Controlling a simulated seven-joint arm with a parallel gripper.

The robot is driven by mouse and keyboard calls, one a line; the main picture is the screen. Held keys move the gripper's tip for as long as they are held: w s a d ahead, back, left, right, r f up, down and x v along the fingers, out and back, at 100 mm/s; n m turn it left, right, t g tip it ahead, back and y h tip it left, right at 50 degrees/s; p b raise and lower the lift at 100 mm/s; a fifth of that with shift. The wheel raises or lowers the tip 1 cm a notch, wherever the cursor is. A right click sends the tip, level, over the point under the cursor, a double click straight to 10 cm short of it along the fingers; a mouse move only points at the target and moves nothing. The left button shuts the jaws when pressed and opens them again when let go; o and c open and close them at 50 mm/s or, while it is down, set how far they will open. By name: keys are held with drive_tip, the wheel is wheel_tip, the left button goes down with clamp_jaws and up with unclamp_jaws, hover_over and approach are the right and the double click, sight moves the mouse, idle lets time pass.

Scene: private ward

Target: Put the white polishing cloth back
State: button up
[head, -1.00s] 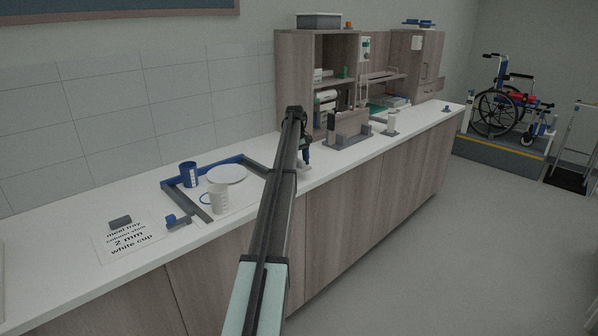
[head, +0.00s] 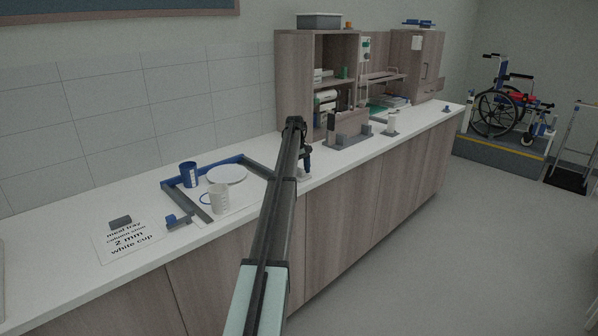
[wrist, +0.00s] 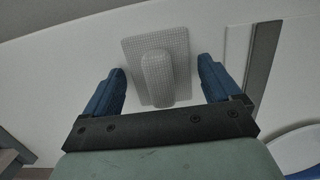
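The white polishing cloth (wrist: 178,48), with a fine grid weave and a raised rounded ridge down its middle, lies on the white counter in the wrist view. My gripper (wrist: 161,66) is open, its two blue fingers apart on either side of the cloth's ridge, with nothing held. I cannot tell how high the fingertips are above the counter. In the head view my gripper (head: 306,160) is over the counter, just right of the meal tray, partly hidden by my arm. I cannot make out the cloth in that view.
A blue-rimmed meal tray (head: 176,193) with a plate (head: 227,174), white cup (head: 219,198) and blue cup (head: 188,174) stands to the left. A grey holder (head: 347,139) and an open wooden shelf (head: 292,84) stand beyond my gripper. A printed card (head: 128,243) lies front left.

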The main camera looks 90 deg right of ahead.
drive_tip(key=shift+o, duration=0.6)
drive_tip(key=shift+r, duration=0.1)
wheel_tip(320, 180, up, 12)
drive_tip(key=w+d, duration=0.1)
